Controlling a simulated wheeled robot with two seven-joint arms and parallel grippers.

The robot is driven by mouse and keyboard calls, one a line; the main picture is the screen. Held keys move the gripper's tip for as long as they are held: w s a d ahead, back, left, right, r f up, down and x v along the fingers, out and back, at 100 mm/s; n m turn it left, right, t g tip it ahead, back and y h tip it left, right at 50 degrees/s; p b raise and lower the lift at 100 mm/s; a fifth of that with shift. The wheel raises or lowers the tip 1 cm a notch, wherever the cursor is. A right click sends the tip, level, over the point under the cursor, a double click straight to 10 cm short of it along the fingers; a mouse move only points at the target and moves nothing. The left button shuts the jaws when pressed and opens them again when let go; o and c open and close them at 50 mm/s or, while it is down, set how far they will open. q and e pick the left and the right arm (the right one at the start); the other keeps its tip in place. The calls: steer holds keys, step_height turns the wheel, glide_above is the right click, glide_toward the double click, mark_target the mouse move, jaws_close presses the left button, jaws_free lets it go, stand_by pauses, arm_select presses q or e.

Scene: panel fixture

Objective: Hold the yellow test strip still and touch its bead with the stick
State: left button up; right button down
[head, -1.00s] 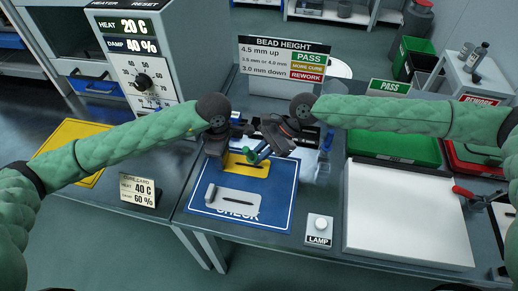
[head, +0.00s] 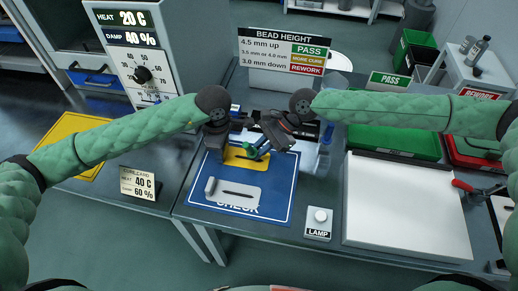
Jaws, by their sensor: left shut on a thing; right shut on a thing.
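The yellow test strip (head: 238,161) lies on the upper part of the blue CHECK mat (head: 276,207). A dark line shows on it; the rest is partly hidden by my grippers. My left gripper (head: 216,152) points down and is shut on the strip's left end. My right gripper (head: 268,146) is tilted over the strip's right side and is shut on the stick (head: 255,151), which shows blue and green. Its tip is close above or on the strip; I cannot tell if it touches the bead.
A LAMP button (head: 319,221) and a white board (head: 405,215) are to the right. A BEAD HEIGHT sign (head: 290,52) stands behind. Green (head: 395,142) and red trays (head: 470,152) are at the right.

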steer(key=shift+f, duration=1)
stand_by(2.0)
steer(key=shift+r, duration=0.1)
steer(key=shift+r, duration=3.6)
arm_select(q)
steer(key=o, duration=1.1)
steer(key=shift+f, duration=0.1)
arm_select(e)
steer(key=shift+w, duration=0.1)
